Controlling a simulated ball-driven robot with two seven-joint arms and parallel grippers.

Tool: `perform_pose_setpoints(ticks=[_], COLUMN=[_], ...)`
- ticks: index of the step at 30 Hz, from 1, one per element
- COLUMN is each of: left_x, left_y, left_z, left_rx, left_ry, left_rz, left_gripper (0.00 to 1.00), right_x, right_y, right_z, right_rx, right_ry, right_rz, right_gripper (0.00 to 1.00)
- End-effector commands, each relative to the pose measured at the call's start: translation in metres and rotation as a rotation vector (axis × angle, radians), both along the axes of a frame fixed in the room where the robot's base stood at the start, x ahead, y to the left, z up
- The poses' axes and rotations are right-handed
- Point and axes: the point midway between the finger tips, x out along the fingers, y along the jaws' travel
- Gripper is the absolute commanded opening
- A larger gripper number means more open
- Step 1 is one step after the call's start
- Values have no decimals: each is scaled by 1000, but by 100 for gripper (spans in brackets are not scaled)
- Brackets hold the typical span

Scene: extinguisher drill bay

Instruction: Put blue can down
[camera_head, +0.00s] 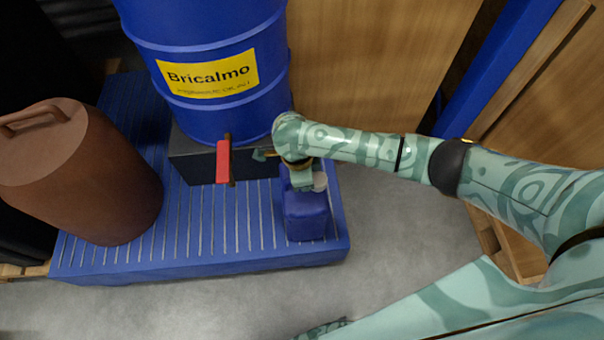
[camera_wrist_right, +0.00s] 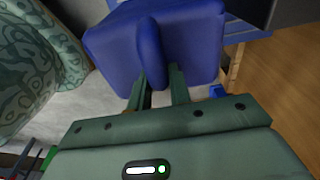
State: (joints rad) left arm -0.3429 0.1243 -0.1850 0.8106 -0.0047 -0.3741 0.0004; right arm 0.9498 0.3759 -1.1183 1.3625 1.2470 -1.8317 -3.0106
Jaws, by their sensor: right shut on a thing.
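The blue can (camera_head: 306,214) is a small boxy canister with a pale cap, upright at the right end of the blue slatted platform (camera_head: 335,245). I cannot tell whether its base touches the slats. My right gripper (camera_head: 302,184) is at the top of the can. In the right wrist view the can (camera_wrist_right: 195,40) fills the upper middle, and the gripper's fingers (camera_wrist_right: 158,84) are shut on its handle, one on each side. My left gripper is not in view.
A large blue drum (camera_head: 210,50) with a yellow label stands behind, on a dark block (camera_head: 195,165) with a red lever (camera_head: 223,160) in front. A brown container (camera_head: 90,180) stands at the left. Grey floor (camera_head: 400,235) is clear to the right.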

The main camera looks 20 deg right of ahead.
Motion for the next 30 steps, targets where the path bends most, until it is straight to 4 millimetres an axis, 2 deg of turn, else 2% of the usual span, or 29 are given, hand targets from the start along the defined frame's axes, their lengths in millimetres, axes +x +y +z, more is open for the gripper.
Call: perform_pose_setpoints(ticks=[9, 10, 12, 19, 22, 24, 26, 30], left_x=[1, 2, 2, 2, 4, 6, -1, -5], left_y=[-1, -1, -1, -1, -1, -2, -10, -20], left_z=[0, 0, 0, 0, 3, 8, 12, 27], left_rx=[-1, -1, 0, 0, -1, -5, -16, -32], left_ry=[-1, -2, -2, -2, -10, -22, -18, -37], left_rz=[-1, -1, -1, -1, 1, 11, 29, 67], left_gripper=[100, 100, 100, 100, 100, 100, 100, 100], right_x=[1, 0, 0, 0, 0, 1, 1, 2], right_y=[1, 0, 0, 0, 1, 2, 3, 8], right_z=[1, -1, 0, 0, 6, 17, 31, 68], right_rx=[3, 1, 1, 0, 0, 0, 2, 2], right_ry=[-5, 0, 0, 0, -2, -6, -8, -11], right_rz=[1, 0, 0, 0, 0, 0, 1, 0], right_gripper=[0, 28, 41, 41, 41, 41, 41, 41])
